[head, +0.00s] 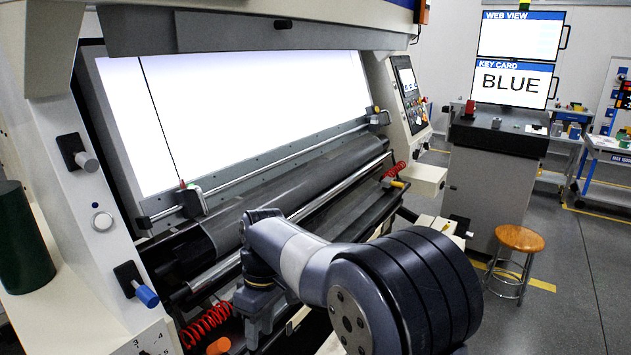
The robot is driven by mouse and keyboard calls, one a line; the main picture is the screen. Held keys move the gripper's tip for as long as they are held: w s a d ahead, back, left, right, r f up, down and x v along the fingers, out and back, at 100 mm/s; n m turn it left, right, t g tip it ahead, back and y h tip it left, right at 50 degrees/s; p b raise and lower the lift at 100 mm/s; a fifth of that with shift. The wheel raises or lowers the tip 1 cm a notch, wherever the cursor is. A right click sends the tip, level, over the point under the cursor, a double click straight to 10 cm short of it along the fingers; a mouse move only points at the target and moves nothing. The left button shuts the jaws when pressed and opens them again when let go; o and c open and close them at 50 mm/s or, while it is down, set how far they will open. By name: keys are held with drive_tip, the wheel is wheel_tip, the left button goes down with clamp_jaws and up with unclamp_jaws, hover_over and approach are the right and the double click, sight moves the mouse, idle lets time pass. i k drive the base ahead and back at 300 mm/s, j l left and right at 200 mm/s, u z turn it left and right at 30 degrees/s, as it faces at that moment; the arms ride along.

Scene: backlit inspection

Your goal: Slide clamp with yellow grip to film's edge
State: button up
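A clamp with a yellow grip (376,109) sits at the right end of the metal rail (270,165) below the bright backlit panel (255,105). A second clamp with a red grip (183,185) sits near the rail's left end. A thin dark line (158,115) runs down the left part of the panel; I cannot tell whether it is the film's edge. My gripper (250,330) points down in front of the rollers, below and apart from both clamps. Its fingers are small and partly unclear, so its opening does not show.
A dark roller (290,185) and a shiny bar lie below the rail. Red coiled hoses (205,325) hang by the rollers. A knob (88,161) and a blue-tipped lever (147,296) stick out at left. A screen (513,83) reads "BLUE". A stool (519,240) stands right.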

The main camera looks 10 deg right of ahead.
sight(388, 183)
drive_tip(key=i+l, duration=0.45)
drive_tip(key=i+l+z, duration=0.1)
drive_tip(key=i+l, duration=0.3)
drive_tip(key=i, duration=0.15)
drive_tip(key=i+l, duration=0.4)
drive_tip(key=i+l+z, duration=0.1)
drive_tip(key=i+l, duration=0.25)
drive_tip(key=i, duration=0.3)
drive_tip(key=i+l, duration=0.35)
drive_tip(key=i, duration=0.15)
drive_tip(key=i+l+z, duration=0.15)
drive_tip(key=i+l, duration=0.2)
drive_tip(key=i, duration=0.2)
